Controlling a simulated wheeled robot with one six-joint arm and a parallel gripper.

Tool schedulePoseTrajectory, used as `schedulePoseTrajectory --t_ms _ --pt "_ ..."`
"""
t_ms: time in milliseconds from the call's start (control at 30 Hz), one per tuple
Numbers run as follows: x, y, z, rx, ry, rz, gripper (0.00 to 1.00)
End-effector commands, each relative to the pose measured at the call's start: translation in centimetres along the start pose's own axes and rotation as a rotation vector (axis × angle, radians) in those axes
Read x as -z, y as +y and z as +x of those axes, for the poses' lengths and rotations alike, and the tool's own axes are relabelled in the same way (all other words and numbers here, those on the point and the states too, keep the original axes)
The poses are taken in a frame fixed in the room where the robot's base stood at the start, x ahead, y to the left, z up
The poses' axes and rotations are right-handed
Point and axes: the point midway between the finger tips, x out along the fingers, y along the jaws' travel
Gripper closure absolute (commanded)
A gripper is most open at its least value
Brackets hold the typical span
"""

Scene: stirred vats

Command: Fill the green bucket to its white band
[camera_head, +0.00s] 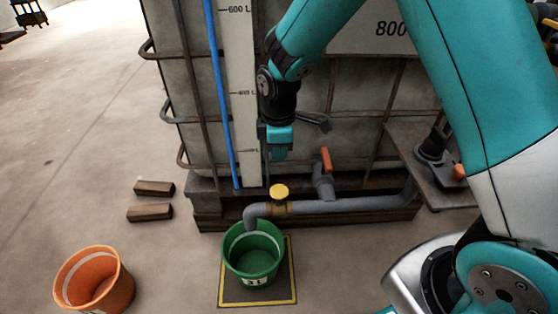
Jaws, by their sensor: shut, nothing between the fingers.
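The green bucket (267,267) stands upright on a dark mat with a yellow border (230,299), under the downturned end of a grey pipe (340,207). A pale band shows inside it near the rim. Its inside looks plain green; I cannot tell whether there is liquid in it. A yellow valve knob (279,191) sits on the pipe just right of the outlet. My gripper (278,153) is shut and empty, pointing down above the yellow knob and apart from it.
A large caged vat (350,95) with a level scale (237,75) and blue tube (218,75) stands behind. An orange-handled valve (326,160) is right of my gripper.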

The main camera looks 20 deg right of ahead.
Motion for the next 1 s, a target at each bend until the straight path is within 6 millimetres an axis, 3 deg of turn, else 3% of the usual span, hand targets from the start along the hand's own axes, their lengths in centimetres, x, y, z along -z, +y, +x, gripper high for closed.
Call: schedulePoseTrajectory --t_ms 300,500,700,1000 --pt "0.0 -0.1 7.3 0.003 -0.001 0.000 1.00" --pt "0.0 -0.1 10.6 0.002 0.000 0.001 1.00" --pt "0.0 0.0 11.9 0.000 0.000 0.001 1.00" --pt "0.0 0.0 12.0 0.000 0.000 0.001 1.00"
